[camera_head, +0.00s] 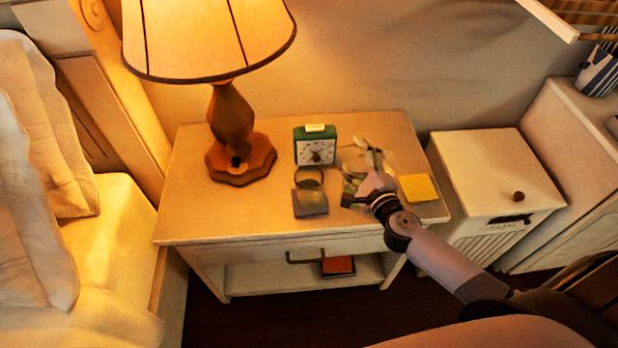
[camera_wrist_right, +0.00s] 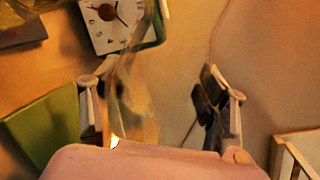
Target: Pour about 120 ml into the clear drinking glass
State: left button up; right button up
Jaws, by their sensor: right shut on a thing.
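A clear round-rimmed vessel, seemingly the drinking glass (camera_head: 309,176), stands on or just behind a dark square (camera_head: 310,201) in front of the clock on the nightstand. My right gripper (camera_head: 362,186) is over the right part of the nightstand, to the right of the glass, shut on a clear vessel (camera_head: 354,158). In the right wrist view, the vessel (camera_wrist_right: 133,92) shows as a see-through, blurred shape between the fingers. Its exact form, tilt and fill level cannot be told. No stream of liquid shows. My left gripper is out of view.
The nightstand (camera_head: 190,225) carries a lamp (camera_head: 230,125) at left, a green alarm clock (camera_head: 315,147) behind the glass, and a yellow block (camera_head: 418,188) right of my gripper. A white cabinet (camera_head: 490,165) stands at right. The front left of the top is clear.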

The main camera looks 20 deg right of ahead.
jog(key=shift+a+f+m+b, duration=0.15)
jog(key=shift+f+m+b, duration=0.35)
jog(key=shift+f, duration=0.25)
jog(key=shift+a+r+m+p, duration=0.2)
jog(key=shift+r+m+p, duration=0.3)
jog(key=shift+r+m, duration=0.1)
jog(key=shift+w+a+r+m+t+y, duration=0.15)
jog(key=shift+r+m+y, duration=0.1)
jog(key=shift+m, duration=0.3)
jog(key=shift+s+a+r+m+t+y, duration=0.15)
jog(key=shift+m+y, duration=0.1)
jog(key=shift+m, duration=0.3)
jog(key=m, duration=0.1)
jog(key=d+m, duration=0.1)
jog(key=m, duration=0.1)
jog(key=shift+r+b, duration=0.1)
jog(key=shift+b, duration=0.3)
jog(key=m, duration=0.1)
jog(key=m+b, duration=0.1)
jog(key=m, duration=0.1)
jog(key=shift+d+f+t, duration=0.15)
jog(key=shift+f+t, duration=0.15)
jog(key=shift+t, duration=0.1)
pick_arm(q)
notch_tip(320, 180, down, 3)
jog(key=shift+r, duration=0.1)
pick_arm(e)
jog(key=shift+m, duration=0.5)
